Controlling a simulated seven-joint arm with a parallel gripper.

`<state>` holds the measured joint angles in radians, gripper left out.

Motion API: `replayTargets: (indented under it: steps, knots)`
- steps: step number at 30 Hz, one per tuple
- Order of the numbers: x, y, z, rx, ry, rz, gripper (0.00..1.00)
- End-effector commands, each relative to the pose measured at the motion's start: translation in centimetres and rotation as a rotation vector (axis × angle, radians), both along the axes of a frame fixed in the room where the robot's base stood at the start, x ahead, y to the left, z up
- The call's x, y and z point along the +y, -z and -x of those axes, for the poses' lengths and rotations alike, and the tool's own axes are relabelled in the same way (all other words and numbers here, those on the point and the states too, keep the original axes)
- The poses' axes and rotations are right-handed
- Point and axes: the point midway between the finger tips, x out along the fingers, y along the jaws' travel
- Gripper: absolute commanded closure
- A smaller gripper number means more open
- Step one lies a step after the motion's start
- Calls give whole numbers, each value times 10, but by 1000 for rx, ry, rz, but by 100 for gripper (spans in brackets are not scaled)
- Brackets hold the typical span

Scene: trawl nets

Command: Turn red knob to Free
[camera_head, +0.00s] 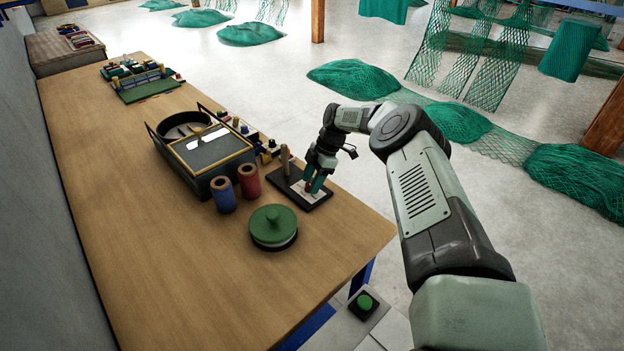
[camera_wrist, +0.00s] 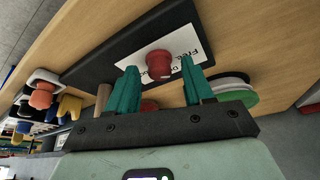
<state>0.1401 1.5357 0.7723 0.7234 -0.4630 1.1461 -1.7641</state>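The red knob (camera_wrist: 158,63) stands on a dark board (camera_wrist: 112,58) with a white label (camera_wrist: 190,47) under it. The label shows the word "Free" upside down at its right part; other lettering is partly hidden by the knob. I cannot make out a pointer on the knob. My gripper (camera_wrist: 159,66) is open, with one green finger on each side of the knob in the wrist view and gaps showing. In the head view my gripper (camera_head: 315,182) is low over the board (camera_head: 318,199), largely hiding the knob.
A wooden peg (camera_head: 284,160) rises from the board's far left. A blue spool (camera_head: 223,195), a red spool (camera_head: 249,181) and a green round lid (camera_head: 273,222) stand nearby, left of the board. A dark tray (camera_head: 205,170) lies behind. The front of the table (camera_head: 200,290) is clear.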

Motion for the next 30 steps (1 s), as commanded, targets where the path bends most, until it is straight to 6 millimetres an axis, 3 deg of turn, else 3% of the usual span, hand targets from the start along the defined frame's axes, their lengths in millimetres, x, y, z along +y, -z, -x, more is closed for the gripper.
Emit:
replayTargets:
  steps: [11,24,30]
  knots:
    - [-2,-8,-2,-3,1,-1,48]
    - [-30,-83,-14,-2,2,-1,48]
    - [-37,-99,-16,0,0,0,48]
